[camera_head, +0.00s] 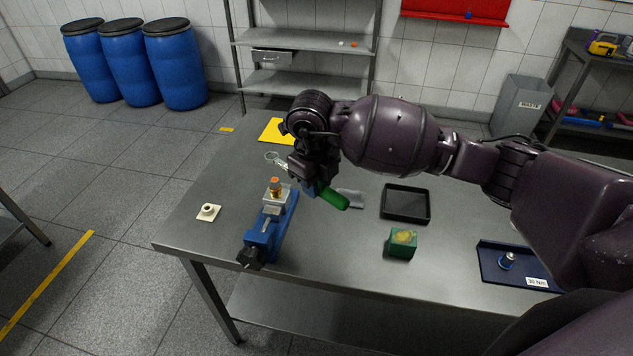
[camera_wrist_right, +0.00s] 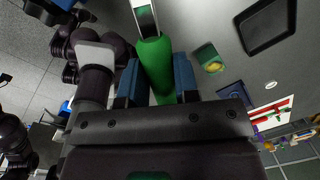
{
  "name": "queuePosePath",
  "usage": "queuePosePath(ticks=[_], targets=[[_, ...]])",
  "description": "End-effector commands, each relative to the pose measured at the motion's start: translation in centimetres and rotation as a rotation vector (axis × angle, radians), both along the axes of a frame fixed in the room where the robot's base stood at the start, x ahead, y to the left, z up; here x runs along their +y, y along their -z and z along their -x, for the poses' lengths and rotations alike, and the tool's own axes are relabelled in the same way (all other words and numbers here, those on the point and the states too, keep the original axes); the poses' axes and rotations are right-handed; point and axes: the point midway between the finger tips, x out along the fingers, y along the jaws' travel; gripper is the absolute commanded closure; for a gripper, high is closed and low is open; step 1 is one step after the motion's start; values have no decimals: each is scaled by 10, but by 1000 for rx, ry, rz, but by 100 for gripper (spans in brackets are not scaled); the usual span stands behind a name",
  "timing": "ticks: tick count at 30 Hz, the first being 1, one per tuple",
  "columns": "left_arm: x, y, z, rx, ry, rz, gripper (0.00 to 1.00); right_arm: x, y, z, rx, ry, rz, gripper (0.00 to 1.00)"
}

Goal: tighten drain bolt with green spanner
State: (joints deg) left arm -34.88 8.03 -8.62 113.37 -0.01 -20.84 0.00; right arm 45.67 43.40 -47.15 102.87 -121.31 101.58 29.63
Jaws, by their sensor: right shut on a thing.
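My right gripper (camera_head: 309,180) is shut on the green spanner (camera_head: 332,197). Its green handle (camera_wrist_right: 155,62) lies between the two blue fingers in the right wrist view. The spanner's steel shaft and ring-shaped end extend to the upper left in the head view. The drain bolt (camera_head: 275,187), orange on top and brass-coloured below, stands upright on a pale block in the blue vise (camera_head: 265,235). The ring end shows just behind the bolt, apart from it in the picture; its height is hard to tell. My left gripper is not in view.
A white flanged part (camera_head: 208,212) lies left of the vise. A black tray (camera_head: 405,219), a green box (camera_head: 402,248) and a dark blue tray (camera_head: 496,270) marked "30 Nm" are to the right. A yellow sheet (camera_head: 268,128) lies at the back of the table.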

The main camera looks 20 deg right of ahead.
Motion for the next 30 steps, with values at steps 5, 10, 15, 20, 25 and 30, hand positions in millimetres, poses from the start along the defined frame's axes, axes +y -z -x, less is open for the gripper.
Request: queuePosePath(ticks=[5,10,15,20,25,30], targets=[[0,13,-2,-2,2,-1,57,0,19,0,1,0,0,100],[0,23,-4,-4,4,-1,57,0,36,0,1,0,0,100],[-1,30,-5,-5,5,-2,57,0,48,0,1,0,0,100],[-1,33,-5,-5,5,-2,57,0,52,0,0,0,0,100],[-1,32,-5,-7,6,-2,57,0,51,0,-1,0,0,100],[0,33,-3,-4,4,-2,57,0,51,0,-1,0,0,100]])
